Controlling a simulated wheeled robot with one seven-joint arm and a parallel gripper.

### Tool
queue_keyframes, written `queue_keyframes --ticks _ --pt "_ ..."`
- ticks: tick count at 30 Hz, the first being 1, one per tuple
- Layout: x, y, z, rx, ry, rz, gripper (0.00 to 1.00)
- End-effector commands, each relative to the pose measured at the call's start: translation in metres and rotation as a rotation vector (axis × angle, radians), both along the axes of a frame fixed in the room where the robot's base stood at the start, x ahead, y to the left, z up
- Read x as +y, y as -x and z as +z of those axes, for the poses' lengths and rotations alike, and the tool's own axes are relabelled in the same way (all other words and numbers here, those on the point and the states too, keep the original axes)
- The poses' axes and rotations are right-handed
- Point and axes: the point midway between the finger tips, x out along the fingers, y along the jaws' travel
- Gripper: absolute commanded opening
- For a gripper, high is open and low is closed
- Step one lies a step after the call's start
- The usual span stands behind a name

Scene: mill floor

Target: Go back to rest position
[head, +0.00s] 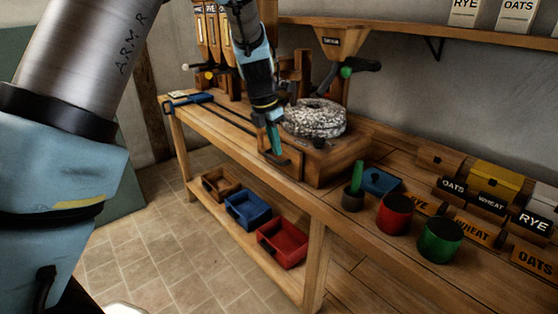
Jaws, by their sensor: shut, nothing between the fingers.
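My gripper (274,138) points down over the front of the wooden bench (228,128). Its fingers are shut with nothing seen between them. The fingertips are just in front of the round speckled millstone (316,117), near the front edge of its wooden base (324,160). Whether the fingertips touch the base or the small dark piece below them, I cannot tell. My arm comes down from the top of the view, and a large blue and grey part of it fills the left side.
Labelled boxes, including a yellow one (495,180), stand further right. Blue (247,209) and red (282,242) trays sit on the lower shelf. Tiled floor (165,255) is clear.

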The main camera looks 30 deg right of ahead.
Motion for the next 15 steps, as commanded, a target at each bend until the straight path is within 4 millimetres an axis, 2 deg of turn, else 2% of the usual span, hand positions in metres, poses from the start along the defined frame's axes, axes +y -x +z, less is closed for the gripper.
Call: queue_keyframes --ticks 10,13,15 --pt "0.008 -0.002 0.010 -0.003 -0.004 -0.011 0.00" --pt "0.032 -0.010 0.011 -0.023 -0.016 -0.074 0.00" --pt "0.062 -0.018 0.012 -0.050 -0.031 -0.164 0.00"
